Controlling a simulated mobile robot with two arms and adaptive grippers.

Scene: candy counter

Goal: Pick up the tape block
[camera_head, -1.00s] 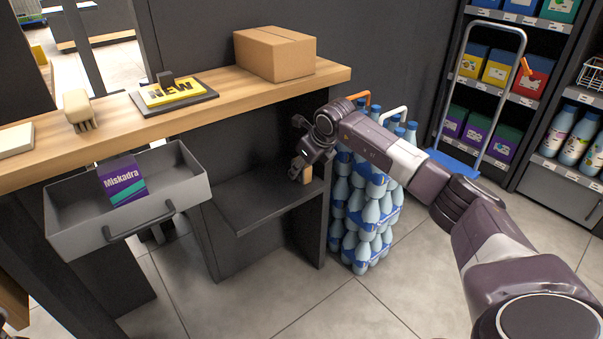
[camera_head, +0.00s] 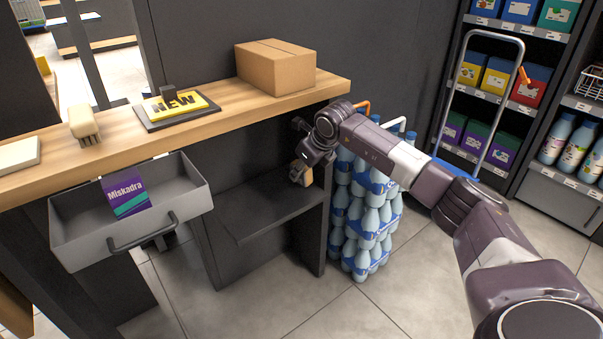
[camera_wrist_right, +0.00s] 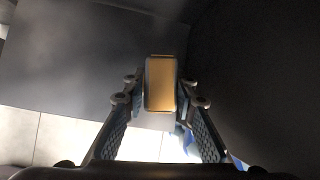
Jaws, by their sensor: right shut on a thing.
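The tape block (camera_head: 303,178) is a small tan block at the lower shelf under the counter, near the shelf's right wall. In the right wrist view the block (camera_wrist_right: 160,84) sits between the two fingers, its tan-orange face toward the camera. My right gripper (camera_head: 301,172) reaches in from the right and is shut on the block. The gripper (camera_wrist_right: 160,98) also shows in the wrist view, with a finger on each side of the block. I cannot tell whether the block still touches the shelf. My left gripper is not in view.
The dark lower shelf (camera_head: 262,212) is otherwise bare. Above it, the wooden counter (camera_head: 225,112) carries a cardboard box (camera_head: 268,70), a NEW sign (camera_head: 176,104) and a brush (camera_head: 83,120). An open drawer (camera_head: 75,236) holds a purple Miskadra box (camera_head: 125,192). Bottle packs (camera_head: 362,215) stand close on the right.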

